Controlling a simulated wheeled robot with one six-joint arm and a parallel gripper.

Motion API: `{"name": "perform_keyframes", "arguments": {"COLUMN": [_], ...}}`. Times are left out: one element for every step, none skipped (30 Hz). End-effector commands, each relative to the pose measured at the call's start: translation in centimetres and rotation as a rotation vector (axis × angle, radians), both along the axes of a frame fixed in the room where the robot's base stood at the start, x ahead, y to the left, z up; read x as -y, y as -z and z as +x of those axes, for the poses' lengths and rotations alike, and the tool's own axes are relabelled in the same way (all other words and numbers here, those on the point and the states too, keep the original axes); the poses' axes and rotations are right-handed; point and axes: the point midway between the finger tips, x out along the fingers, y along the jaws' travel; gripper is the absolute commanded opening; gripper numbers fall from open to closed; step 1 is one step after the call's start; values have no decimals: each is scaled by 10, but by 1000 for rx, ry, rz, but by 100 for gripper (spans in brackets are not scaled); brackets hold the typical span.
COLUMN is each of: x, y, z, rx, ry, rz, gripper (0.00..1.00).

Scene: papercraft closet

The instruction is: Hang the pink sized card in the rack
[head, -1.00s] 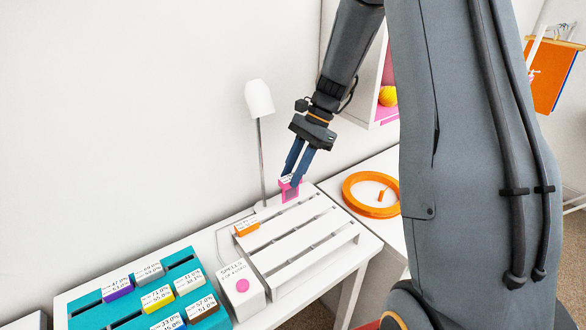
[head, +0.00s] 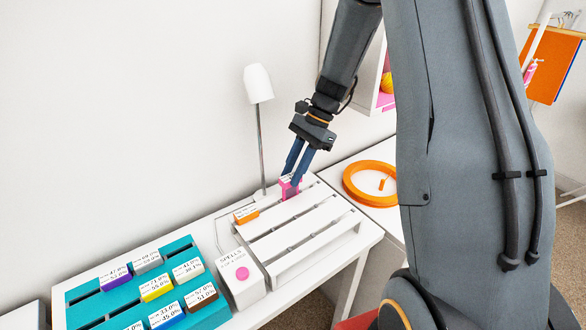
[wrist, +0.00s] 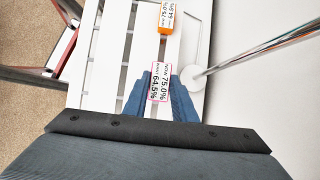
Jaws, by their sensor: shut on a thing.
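The pink card (head: 287,188) has a white label with printed percentages, and it also shows in the wrist view (wrist: 158,84). My gripper (head: 293,178) is shut on it, with one blue finger on each side. The card is at the far end of the white slatted rack (head: 300,222), at its back row near the lamp. I cannot tell whether its lower edge is in the slot or just above it. An orange card (head: 246,214) sits in the same back row, nearer the front left, apart from the pink one.
A white lamp (head: 258,84) stands close behind the rack. A teal rack (head: 185,250) with several coloured cards stands at the left. A white box with a pink dot (head: 240,278) sits between the racks. An orange ring (head: 370,184) lies on the table to the right.

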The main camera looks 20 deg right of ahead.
Motion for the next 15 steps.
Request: {"name": "perform_keyframes", "arguments": {"x": [0, 0, 0, 0, 0, 0, 0, 0, 0, 0, 0, 0, 0, 0, 0], "y": [4, 5, 7, 9, 10, 13, 14, 16, 18, 20, 21, 24, 25, 27, 29], "z": [0, 0, 0, 0, 0, 0, 0, 0, 0, 0, 0, 0, 0, 0, 0], "rx": [0, 0, 0, 0, 1, 1, 0, 0, 0, 0, 0, 0, 0, 0, -1], "ry": [0, 0, 0, 0, 0, 0, -1, -1, 0, 0, 0, 0, 0, 0, 1], "rz": [0, 0, 0, 0, 0, 0, 0, 0, 0, 0, 0, 1, 1, 1, 1], "gripper": [3, 3, 3, 3, 3, 3, 3, 3, 3, 3, 3, 3, 3, 3, 3]}}
